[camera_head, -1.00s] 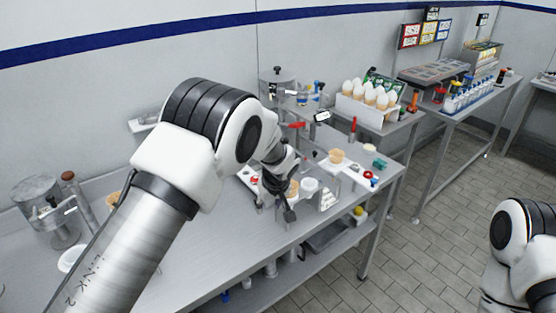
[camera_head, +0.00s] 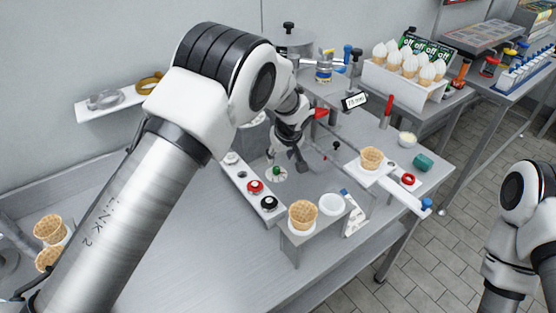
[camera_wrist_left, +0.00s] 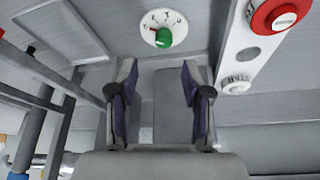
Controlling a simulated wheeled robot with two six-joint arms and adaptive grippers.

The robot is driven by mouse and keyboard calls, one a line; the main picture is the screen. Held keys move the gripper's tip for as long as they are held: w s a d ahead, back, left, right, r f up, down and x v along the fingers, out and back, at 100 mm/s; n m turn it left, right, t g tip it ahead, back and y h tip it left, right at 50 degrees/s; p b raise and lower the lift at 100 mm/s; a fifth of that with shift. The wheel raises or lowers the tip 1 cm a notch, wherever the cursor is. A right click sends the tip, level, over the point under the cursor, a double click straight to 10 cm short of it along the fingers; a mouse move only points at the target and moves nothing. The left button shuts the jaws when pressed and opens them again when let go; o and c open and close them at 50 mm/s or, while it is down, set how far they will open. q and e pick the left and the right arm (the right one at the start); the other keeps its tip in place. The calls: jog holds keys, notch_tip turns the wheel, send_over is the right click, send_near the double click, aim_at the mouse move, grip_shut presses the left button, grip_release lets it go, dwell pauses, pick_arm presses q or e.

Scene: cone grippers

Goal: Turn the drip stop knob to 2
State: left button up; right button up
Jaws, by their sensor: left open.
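A small green knob (camera_head: 277,170) on a round white dial stands on the counter below my left gripper. In the left wrist view the green knob (camera_wrist_left: 165,39) sits just beyond the fingertips, with printed marks around the dial (camera_wrist_left: 152,20) too small to read surely. Whether it is the drip stop knob, I cannot tell from a label. My left gripper (camera_head: 288,160) points down and shows empty, its two fingers (camera_wrist_left: 158,76) spread apart and not touching the knob. My right arm (camera_head: 525,230) shows at the right edge, its gripper out of frame.
A pale strip (camera_head: 236,176) with white, red (camera_head: 255,187) and black (camera_head: 269,203) knobs lies beside the dial. A waffle cone (camera_head: 302,214) stands on a small holder near the front. Another cone (camera_head: 371,158) stands farther right. The front-left counter is clear.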

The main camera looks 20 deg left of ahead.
aim_at(277, 168)
pick_arm(q)
jog(key=shift+s+f+p, duration=0.4)
jog(key=shift+s+f, duration=0.05)
jog(key=shift+f, duration=0.3)
jog(key=x, duration=0.5)
jog(key=shift+w+a+p, duration=0.3)
jog(key=shift+p, duration=0.1)
jog(key=shift+w+f, duration=0.15)
jog(key=shift+s+d+r, duration=0.15)
jog(key=shift+s+r, duration=0.15)
jog(key=c, duration=0.5)
grip_shut()
pick_arm(e)
jog(key=shift+s+r, duration=0.65)
jog(key=shift+r, duration=0.3)
